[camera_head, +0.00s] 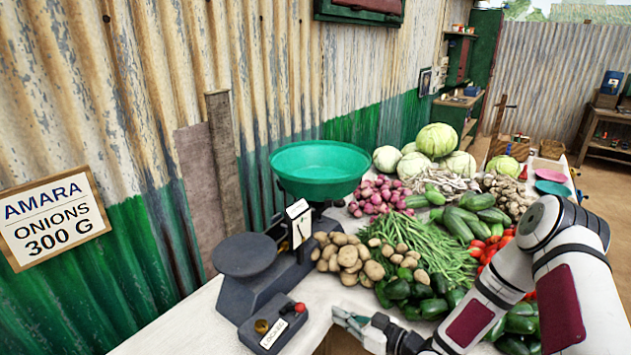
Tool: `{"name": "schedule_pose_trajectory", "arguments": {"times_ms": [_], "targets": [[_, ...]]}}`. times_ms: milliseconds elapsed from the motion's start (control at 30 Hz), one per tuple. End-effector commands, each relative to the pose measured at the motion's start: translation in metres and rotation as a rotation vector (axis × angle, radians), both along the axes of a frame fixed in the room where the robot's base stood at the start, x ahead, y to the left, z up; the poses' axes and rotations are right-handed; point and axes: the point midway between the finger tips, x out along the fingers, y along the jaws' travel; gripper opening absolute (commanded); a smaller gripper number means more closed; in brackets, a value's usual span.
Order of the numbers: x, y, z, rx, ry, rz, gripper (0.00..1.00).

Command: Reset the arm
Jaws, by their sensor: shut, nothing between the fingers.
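My arm comes in from the right edge and bends down over the front of the stall. My gripper (347,320) is shut and empty, low over the front edge of the counter, just right of the balance. The dark grey balance (285,275) stands on the white counter (180,330). Its round flat plate (245,256) is bare. Its green pan (320,172) sits higher at the back, and no produce shows in it. My gripper appears apart from the balance and the vegetables.
Potatoes (350,257), red onions (376,196), green beans (420,245), peppers and cabbages (436,140) crowd the counter right of the balance. A corrugated wall with a sign (52,217) reading "AMARA ONIONS 300 G" stands behind. The counter's front left is bare.

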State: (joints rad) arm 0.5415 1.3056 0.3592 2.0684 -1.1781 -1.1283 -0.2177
Motion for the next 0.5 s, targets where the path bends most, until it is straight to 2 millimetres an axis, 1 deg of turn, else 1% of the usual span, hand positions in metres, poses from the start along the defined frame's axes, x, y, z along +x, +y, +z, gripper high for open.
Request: {"name": "schedule_pose_trajectory", "arguments": {"times_ms": [33, 100, 167, 267, 367, 467, 500], "targets": [[0.007, -0.005, 0.007, -0.054, 0.005, 0.003, 0.00], [0.015, -0.014, 0.014, -0.142, 0.028, 0.002, 0.00], [0.023, -0.024, 0.022, -0.224, 0.053, -0.005, 0.00], [0.032, -0.041, 0.039, -0.350, 0.093, -0.031, 0.00], [0.039, -0.060, 0.060, -0.466, 0.133, -0.070, 0.00], [0.042, -0.079, 0.085, -0.570, 0.172, -0.120, 0.00], [0.043, -0.086, 0.097, -0.605, 0.188, -0.144, 0.00]]}}
